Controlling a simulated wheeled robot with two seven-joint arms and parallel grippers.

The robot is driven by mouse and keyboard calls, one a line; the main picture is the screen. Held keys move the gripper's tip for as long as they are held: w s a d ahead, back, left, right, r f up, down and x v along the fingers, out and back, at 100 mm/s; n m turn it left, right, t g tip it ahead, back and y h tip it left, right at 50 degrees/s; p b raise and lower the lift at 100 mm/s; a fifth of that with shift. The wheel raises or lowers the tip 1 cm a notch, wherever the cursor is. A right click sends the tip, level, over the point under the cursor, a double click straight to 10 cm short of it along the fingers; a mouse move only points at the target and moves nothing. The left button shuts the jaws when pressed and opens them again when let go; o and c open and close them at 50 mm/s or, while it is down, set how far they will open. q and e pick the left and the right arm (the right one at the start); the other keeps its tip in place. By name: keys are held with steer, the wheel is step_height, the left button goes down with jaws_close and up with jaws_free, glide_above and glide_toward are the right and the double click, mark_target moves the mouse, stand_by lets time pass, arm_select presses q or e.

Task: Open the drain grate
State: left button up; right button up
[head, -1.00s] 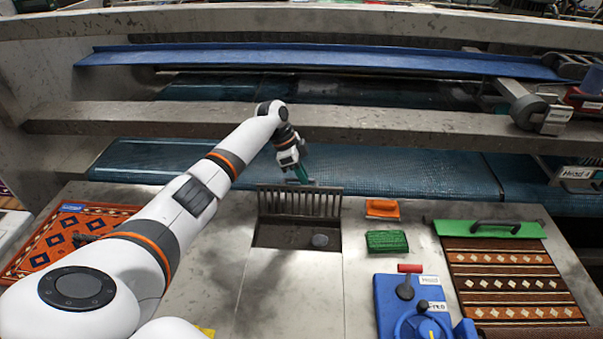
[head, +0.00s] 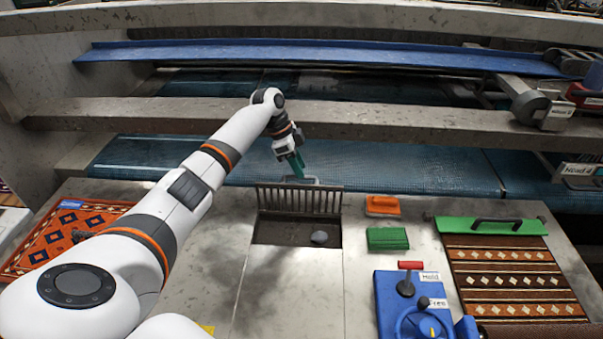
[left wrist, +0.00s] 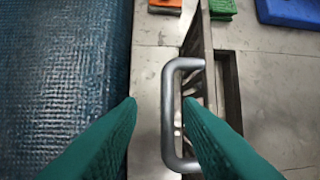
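The dark barred drain grate (head: 298,201) stands raised, close to upright, along the far edge of the rectangular drain opening (head: 285,236). Its grey handle (head: 314,180) is at its top edge and shows as a U-shaped bar in the left wrist view (left wrist: 169,115). My left gripper (head: 297,172) is at the handle from above. In the left wrist view its green fingers (left wrist: 160,102) are spread apart, one on each side of the handle's bar, with a gap on the left side. The right finger reaches inside the loop. My right gripper is not in view.
A grey rounded lump (head: 319,237) lies in the drain opening. An orange block (head: 382,206), a green scrubbing pad (head: 387,239) and a blue control unit (head: 392,300) are to the right. Patterned rugs lie at both sides. A blue mesh belt (head: 400,170) runs behind.

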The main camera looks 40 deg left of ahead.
arm_select(q)
steer(key=b+v, duration=0.1)
steer(key=v, duration=0.8)
